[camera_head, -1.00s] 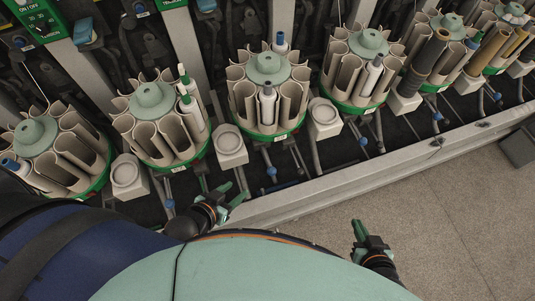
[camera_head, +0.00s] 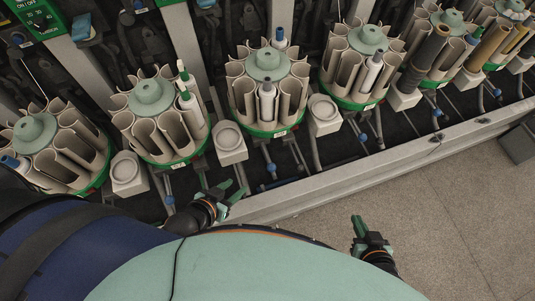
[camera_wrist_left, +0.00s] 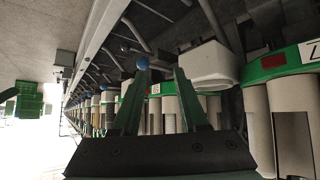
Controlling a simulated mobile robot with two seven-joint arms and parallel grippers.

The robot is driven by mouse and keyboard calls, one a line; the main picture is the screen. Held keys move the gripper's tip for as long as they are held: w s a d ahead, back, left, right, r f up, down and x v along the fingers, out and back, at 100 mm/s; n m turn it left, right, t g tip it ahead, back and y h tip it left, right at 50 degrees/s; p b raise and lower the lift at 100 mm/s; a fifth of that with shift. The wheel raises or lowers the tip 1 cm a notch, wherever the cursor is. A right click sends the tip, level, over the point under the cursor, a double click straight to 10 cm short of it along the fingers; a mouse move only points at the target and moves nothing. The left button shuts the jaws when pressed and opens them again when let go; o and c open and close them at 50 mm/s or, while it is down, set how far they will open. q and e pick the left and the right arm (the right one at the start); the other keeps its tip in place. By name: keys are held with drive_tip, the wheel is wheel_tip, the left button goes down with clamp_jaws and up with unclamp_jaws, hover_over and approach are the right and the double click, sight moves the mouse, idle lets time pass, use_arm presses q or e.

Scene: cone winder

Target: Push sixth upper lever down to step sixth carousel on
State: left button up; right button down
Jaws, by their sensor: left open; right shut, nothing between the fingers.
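A row of green-based carousels with beige pockets runs across the head view, among them one at left (camera_head: 95,178), a second (camera_head: 183,162) and a third (camera_head: 277,132). Levers with blue ball knobs stick out below them, such as one near my left gripper (camera_head: 169,200) and one further right (camera_head: 271,168). I cannot tell which is the sixth. My left gripper (camera_head: 232,188) is open and empty, low in front of the machine. In the left wrist view a blue knob (camera_wrist_left: 142,62) shows at the left fingertip; contact is unclear. My right gripper (camera_head: 357,226) is shut and empty over the floor.
White box-shaped holders with round tops (camera_head: 229,140) stand between the carousels. A grey rail (camera_head: 340,188) runs along the machine's front edge. The floor (camera_head: 440,230) right of it is open, with a dark object (camera_head: 519,144) at the far right.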

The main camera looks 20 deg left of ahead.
use_arm(q)
drive_tip(key=shift+w+d+f, duration=0.15)
drive_tip(key=shift+d, duration=0.05)
drive_tip(key=shift+c, duration=0.7)
drive_tip(key=w+d+f+g, duration=0.1)
drive_tip(key=w+d+g+p, duration=0.1)
drive_tip(key=d, duration=0.1)
drive_tip(key=w+d+f, duration=0.1)
drive_tip(key=w+d, duration=0.1)
drive_tip(key=shift+w+f+g+h, duration=0.1)
drive_tip(key=shift+f+g+h, duration=0.2)
drive_tip(key=shift+g, duration=0.1)
clamp_jaws()
drive_tip(key=w+r+g+y+p, duration=0.1)
drive_tip(key=w+r+g, duration=0.1)
drive_tip(key=w+d+r+g+y+p, duration=0.1)
drive_tip(key=w+r+g, duration=0.1)
drive_tip(key=w, duration=0.1)
drive_tip(key=w+d+r+m+g+y+p, duration=0.1)
drive_tip(key=w+r+g, duration=0.1)
drive_tip(key=w+g, duration=0.1)
drive_tip(key=shift+w+d, duration=0.15)
drive_tip(key=shift+d, duration=0.1)
drive_tip(key=shift+w+a+r, duration=0.15)
drive_tip(key=shift+a+r, duration=0.05)
drive_tip(key=shift+r, duration=0.15)
drive_tip(key=shift+f, duration=0.15)
